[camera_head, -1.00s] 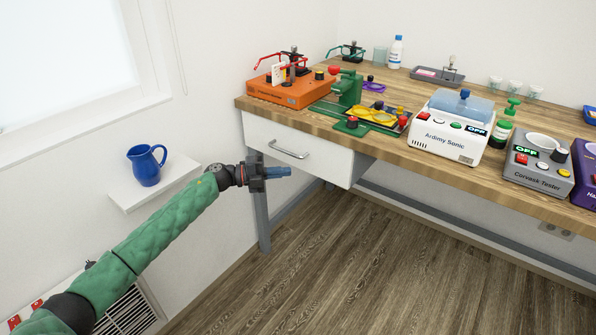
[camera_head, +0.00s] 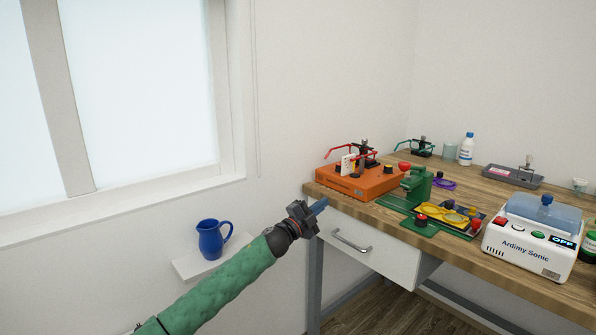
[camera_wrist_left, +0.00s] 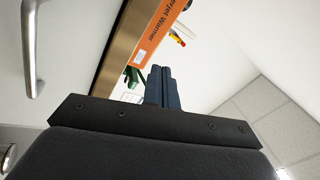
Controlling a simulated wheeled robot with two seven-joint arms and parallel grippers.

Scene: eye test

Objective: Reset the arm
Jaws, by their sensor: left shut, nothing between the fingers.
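My left arm, in a green sleeve, comes in from the bottom left of the head view. My left gripper (camera_head: 318,207) is shut and empty, its blue fingers pointing right. In the head view it appears just in front of the drawer's left end and below the table corner. In the left wrist view the closed blue fingers (camera_wrist_left: 163,88) stand together with nothing between them. My right gripper is not in view.
A wooden table (camera_head: 465,250) holds an orange device (camera_head: 356,183), a green press (camera_head: 417,186) and a white Ardimy Sonic machine (camera_head: 527,247). A drawer (camera_head: 375,248) with a handle lies below. A blue jug (camera_head: 211,240) stands on a wall shelf (camera_head: 190,268) left of my gripper.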

